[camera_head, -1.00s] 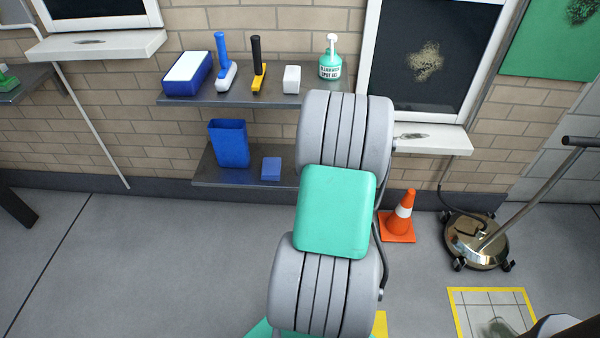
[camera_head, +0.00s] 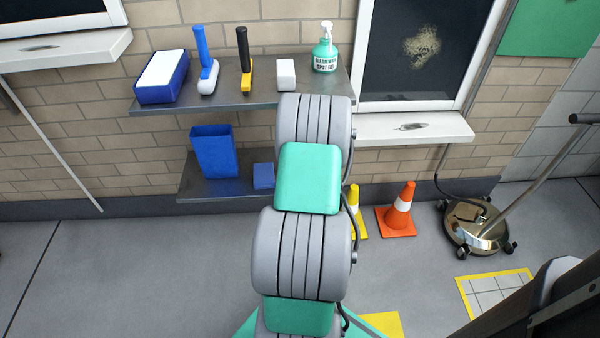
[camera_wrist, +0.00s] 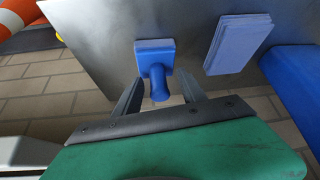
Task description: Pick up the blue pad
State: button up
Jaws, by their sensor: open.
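A flat blue pad with layered-looking edges (camera_wrist: 238,42) lies on the lower shelf (camera_wrist: 105,45). In the head view the blue pad (camera_head: 263,176) is beside the blue bin. A second blue item, a square pad with a stubby blue handle (camera_wrist: 155,62), is on the same shelf; in the head view it is hidden behind my arm. My gripper (camera_wrist: 162,84) is open and empty. In the wrist view its two fingers frame the handle of that item, apparently without touching it. The layered pad is outside the fingers, to their right.
The blue bin (camera_head: 214,150) stands beside the pad; its wall shows at right in the wrist view (camera_wrist: 294,75). The upper shelf (camera_head: 240,98) holds a tub, brushes, a white block and a spray bottle (camera_head: 325,50). An orange cone (camera_head: 398,212) and a yellow cone (camera_head: 355,212) stand nearby.

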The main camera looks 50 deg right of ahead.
jog(key=shift+w+d+f, duration=0.15)
jog(key=shift+d+f, duration=0.05)
jog(key=shift+f, duration=0.15)
jog(key=shift+r, duration=0.1)
grip_shut()
dwell(0.3)
